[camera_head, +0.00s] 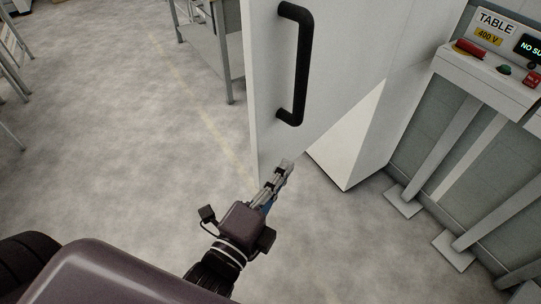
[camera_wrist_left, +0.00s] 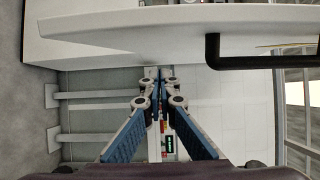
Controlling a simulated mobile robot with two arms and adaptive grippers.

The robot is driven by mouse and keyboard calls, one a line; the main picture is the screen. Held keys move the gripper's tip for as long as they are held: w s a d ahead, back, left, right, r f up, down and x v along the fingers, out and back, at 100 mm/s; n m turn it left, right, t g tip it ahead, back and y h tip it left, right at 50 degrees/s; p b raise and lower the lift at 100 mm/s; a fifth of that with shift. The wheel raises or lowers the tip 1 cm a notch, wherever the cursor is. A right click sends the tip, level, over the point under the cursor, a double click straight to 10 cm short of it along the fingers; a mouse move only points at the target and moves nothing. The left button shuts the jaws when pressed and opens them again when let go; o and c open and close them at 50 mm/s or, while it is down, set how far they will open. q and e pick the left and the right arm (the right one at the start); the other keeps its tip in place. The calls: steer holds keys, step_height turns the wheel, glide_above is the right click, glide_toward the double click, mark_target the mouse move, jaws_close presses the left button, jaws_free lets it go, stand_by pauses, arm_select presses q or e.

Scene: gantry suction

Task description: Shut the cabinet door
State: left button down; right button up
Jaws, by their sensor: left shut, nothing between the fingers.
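The white cabinet door (camera_head: 268,75) stands open in the head view, with a black bar handle (camera_head: 302,65) on its face. The white cabinet body (camera_head: 357,145) is behind it to the right. My left gripper (camera_head: 285,166) is shut and empty beside the door's lower part, below the handle. I cannot tell whether it touches the door. In the left wrist view the shut fingertips (camera_wrist_left: 158,74) point toward the door (camera_wrist_left: 150,28), which spans the top. The handle (camera_wrist_left: 260,62) shows there at the right. My right gripper is out of view.
A grey control console (camera_head: 490,75) with buttons and a "TABLE 400 V" label stands at the right, its grey legs and foot plates on the floor. A grey workbench (camera_head: 215,40) is at the back. The concrete floor (camera_head: 110,130) at the left is mostly clear.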

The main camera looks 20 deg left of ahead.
mark_target(269, 157)
arm_select(q)
steer(key=w+a, duration=0.1)
steer(key=w+a+p, duration=0.1)
steer(key=a, duration=0.1)
steer(key=shift+w+a+r, duration=0.1)
steer(key=shift+w+a, duration=0.2)
steer(key=shift+a, duration=0.1)
